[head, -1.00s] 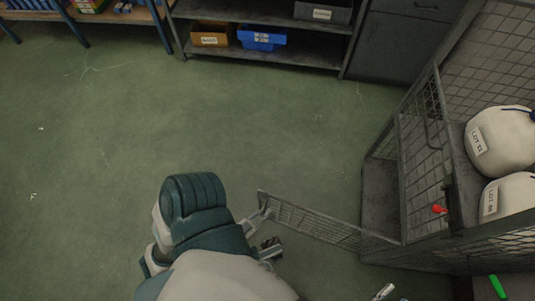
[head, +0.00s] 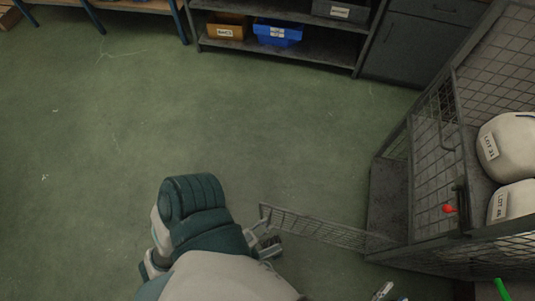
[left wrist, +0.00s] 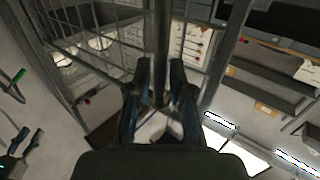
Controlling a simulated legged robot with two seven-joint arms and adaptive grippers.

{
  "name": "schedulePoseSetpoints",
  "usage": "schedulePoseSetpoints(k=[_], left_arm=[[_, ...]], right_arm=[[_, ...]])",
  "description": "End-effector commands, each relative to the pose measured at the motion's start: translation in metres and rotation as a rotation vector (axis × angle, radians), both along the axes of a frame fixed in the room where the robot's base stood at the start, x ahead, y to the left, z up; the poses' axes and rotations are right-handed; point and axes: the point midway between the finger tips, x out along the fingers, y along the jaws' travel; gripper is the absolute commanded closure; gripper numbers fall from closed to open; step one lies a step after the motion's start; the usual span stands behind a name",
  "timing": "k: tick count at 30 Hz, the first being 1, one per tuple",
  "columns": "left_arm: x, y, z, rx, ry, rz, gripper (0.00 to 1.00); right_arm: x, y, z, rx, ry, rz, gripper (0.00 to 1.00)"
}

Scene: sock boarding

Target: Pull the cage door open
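The cage door (head: 315,229) is a grey wire-mesh panel. It stands swung out from the cage (head: 415,190), reaching to the left in the head view. My left gripper (head: 268,243) is at the door's free end. In the left wrist view a dark upright bar of the door (left wrist: 161,45) runs between the left gripper's fingertips (left wrist: 161,80), which sit close on both sides of it. A small part of my right gripper (head: 383,291) shows at the bottom edge of the head view; its fingers are not clear.
White sacks with lot labels (head: 508,148) lie in the cage, and a red knob (head: 449,209) is on its front. A shelf (head: 300,55) with a blue bin (head: 277,32) and a brown bin (head: 228,27) stands at the back. The green floor left of the door is clear.

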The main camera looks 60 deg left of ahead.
Motion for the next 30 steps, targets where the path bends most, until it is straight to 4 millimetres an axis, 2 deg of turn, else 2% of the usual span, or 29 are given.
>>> schedulePoseSetpoints(k=[9, 13, 17, 24, 30], left_arm=[[-0.001, -0.001, -0.001, -0.001, 0.003, 0.0, 0.63], [-0.01, -0.003, -0.002, -0.001, 0.006, -0.001, 0.63], [-0.033, -0.007, -0.002, -0.002, 0.008, 0.0, 0.63], [-0.085, -0.019, -0.002, -0.001, 0.006, -0.001, 0.63], [-0.112, -0.024, -0.002, -0.001, 0.005, -0.001, 0.63]], right_arm=[[0.0, 0.0, 0.0, -0.001, -0.001, 0.002, 0.6], [0.0, 0.0, 0.0, -0.002, -0.002, 0.002, 0.6], [0.0, 0.0, 0.0, -0.001, -0.001, 0.001, 0.6], [0.0, 0.0, 0.0, -0.001, -0.001, 0.001, 0.6], [0.0, 0.0, 0.0, -0.001, -0.001, 0.001, 0.6]])
